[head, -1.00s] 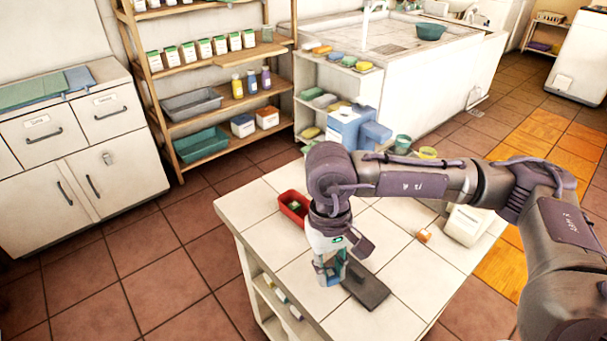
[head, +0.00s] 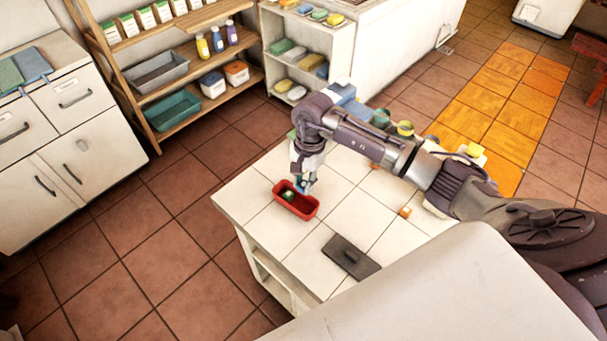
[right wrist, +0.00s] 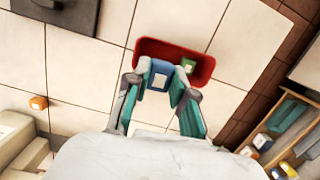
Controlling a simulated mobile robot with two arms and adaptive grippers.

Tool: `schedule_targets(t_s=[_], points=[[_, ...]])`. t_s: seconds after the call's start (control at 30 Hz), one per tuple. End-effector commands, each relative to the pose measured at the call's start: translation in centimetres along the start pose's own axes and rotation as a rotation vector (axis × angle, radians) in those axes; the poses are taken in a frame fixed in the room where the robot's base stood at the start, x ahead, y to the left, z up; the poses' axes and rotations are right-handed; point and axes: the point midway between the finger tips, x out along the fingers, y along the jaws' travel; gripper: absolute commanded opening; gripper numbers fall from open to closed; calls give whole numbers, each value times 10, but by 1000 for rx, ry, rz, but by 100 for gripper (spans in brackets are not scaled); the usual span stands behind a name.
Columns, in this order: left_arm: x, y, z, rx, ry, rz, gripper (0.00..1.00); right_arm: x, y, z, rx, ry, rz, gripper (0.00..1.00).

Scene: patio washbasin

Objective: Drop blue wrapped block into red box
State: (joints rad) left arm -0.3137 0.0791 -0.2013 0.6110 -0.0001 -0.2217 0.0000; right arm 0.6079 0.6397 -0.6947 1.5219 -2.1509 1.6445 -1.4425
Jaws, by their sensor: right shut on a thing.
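The red box (head: 297,202) stands on the white tiled table (head: 240,205). It also shows in the right wrist view (right wrist: 205,66). A small green block (head: 289,195) lies in it, seen also in the right wrist view (right wrist: 188,67). My right gripper (head: 302,184) is over the box's far side in the head view. In the right wrist view, its fingers (right wrist: 160,80) are shut on the blue wrapped block (right wrist: 159,75), which has a pale label. The block appears over the box. Its height above the box floor cannot be told. My left gripper is not in view.
A dark flat plate with a knob (head: 350,257) lies on the table in front of the box. A small orange block (head: 405,212) sits to the right. Blue containers stand behind my right arm. Table tiles between plate and box are clear.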

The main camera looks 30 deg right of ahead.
Motion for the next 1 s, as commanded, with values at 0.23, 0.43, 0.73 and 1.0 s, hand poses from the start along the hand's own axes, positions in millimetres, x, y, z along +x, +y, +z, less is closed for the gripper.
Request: schedule_targets(t_s=[0.23, 0.43, 0.73, 1.0], points=[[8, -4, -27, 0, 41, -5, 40, 14, 0, -2, -2, 0, 0, 5], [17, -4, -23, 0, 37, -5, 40, 32, 0, -4, -2, -1, -1, 5], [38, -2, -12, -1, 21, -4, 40, 57, 0, -9, -4, 2, -1, 5], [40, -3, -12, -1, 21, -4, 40, 58, 0, -8, -4, 0, 0, 5]])
